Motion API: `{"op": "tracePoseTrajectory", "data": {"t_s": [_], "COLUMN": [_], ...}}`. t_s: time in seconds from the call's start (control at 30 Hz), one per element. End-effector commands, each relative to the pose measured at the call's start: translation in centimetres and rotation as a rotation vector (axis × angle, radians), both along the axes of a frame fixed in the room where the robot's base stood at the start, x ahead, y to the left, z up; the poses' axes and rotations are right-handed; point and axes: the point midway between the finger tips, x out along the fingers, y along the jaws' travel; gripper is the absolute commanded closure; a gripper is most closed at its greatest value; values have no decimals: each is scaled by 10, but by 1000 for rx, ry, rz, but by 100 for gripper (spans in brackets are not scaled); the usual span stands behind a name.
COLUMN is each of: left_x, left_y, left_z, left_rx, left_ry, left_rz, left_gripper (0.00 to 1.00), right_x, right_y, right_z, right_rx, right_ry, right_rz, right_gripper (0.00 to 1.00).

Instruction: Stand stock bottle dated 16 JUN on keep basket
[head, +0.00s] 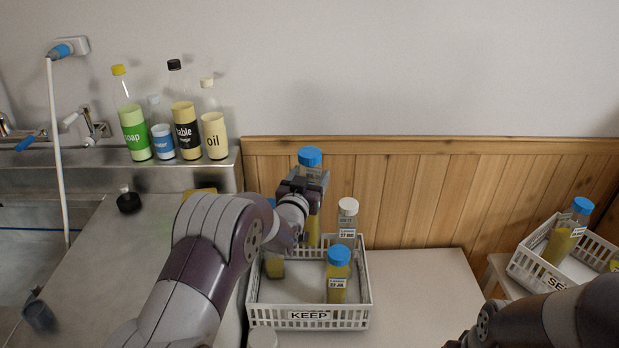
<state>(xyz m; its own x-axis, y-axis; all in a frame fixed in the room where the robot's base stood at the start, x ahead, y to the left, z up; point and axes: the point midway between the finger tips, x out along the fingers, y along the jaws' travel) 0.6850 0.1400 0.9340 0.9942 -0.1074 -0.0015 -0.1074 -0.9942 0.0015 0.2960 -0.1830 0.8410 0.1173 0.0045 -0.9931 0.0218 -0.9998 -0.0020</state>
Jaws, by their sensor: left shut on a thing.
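My left gripper (312,182) is shut on a bottle with a blue cap (309,157) and yellow liquid, held upright at the back of the keep basket. The bottle's date is hidden, and I cannot tell whether its base touches the basket. The white keep basket (308,320) has a KEEP label on its front. In it stands a blue-capped bottle (338,283) whose label seems to read 27 JUN. A white-capped bottle (347,215) stands at the back right. Another bottle (274,266) at the left is mostly behind my arm. My right gripper is not in view.
A second white basket (520,262), its label partly hidden, holds a blue-capped bottle (567,235) at the right. Soap (134,130), water, table and oil (214,135) bottles stand on the ledge at the back left. Counter right of the keep basket is clear.

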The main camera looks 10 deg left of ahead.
Motion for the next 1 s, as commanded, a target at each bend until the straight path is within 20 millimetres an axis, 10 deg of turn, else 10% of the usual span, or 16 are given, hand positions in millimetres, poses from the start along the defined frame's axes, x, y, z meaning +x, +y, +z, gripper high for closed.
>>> {"op": "tracePoseTrajectory", "data": {"t_s": [1.0], "left_x": [1], "left_y": [0], "left_z": [-129], "left_rx": [-1], "left_ry": [-6], "left_rz": [0], "left_gripper": [100], "right_x": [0], "right_y": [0], "right_z": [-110], "right_rx": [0], "right_ry": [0], "right_rz": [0], "right_gripper": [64]}}
